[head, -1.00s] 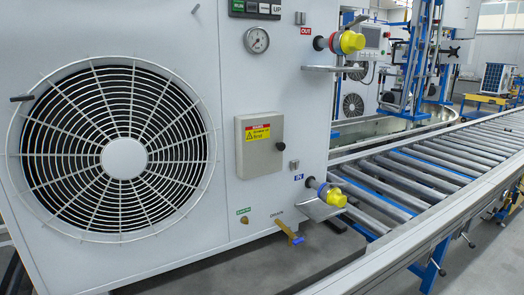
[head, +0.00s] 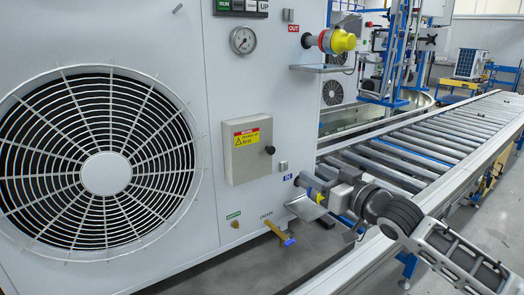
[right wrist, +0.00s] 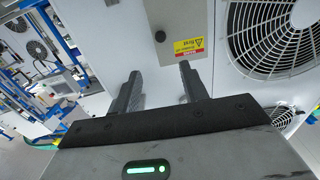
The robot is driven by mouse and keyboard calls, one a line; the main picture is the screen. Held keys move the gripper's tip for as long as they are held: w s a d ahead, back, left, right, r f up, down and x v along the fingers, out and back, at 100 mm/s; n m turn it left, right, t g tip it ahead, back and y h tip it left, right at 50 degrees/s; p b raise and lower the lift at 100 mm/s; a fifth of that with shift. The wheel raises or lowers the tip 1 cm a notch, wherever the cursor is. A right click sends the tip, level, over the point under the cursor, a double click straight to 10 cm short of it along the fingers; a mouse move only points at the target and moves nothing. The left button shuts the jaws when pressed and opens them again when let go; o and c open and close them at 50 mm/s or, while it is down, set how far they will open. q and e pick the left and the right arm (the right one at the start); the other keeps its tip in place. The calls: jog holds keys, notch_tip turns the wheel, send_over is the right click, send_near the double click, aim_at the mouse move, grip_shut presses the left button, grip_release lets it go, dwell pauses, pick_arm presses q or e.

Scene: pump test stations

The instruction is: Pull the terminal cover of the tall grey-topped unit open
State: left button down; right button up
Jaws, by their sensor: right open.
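The terminal cover (head: 241,165) is a grey box lid with a yellow and red warning label and a black knob on its right edge. It sits flat against the white front panel of the unit (head: 225,95) and looks closed. The unit's top is out of view. My right gripper (head: 336,188) is in front of the lower right of the panel, to the right of and below the cover. In the right wrist view the cover (right wrist: 178,14) lies beyond the fingertips. The right gripper (right wrist: 158,78) is open, with nothing between its fingers. My left gripper is not in view.
A yellow-capped port (head: 341,41) with a shelf bracket juts out above right. A lower port (head: 308,192) and bracket are partly hidden by my gripper. A drain valve (head: 279,232) sticks out below. A roller conveyor (head: 430,150) runs along the right.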

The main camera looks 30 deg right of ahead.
aim_at(273, 150)
jog(key=w, duration=0.5)
jog(key=w+a+p, duration=0.1)
jog(key=w, duration=0.9)
jog(key=shift+a+p, duration=0.15)
jog(key=shift+p, duration=0.15)
jog(key=shift+f, duration=0.1)
grip_shut()
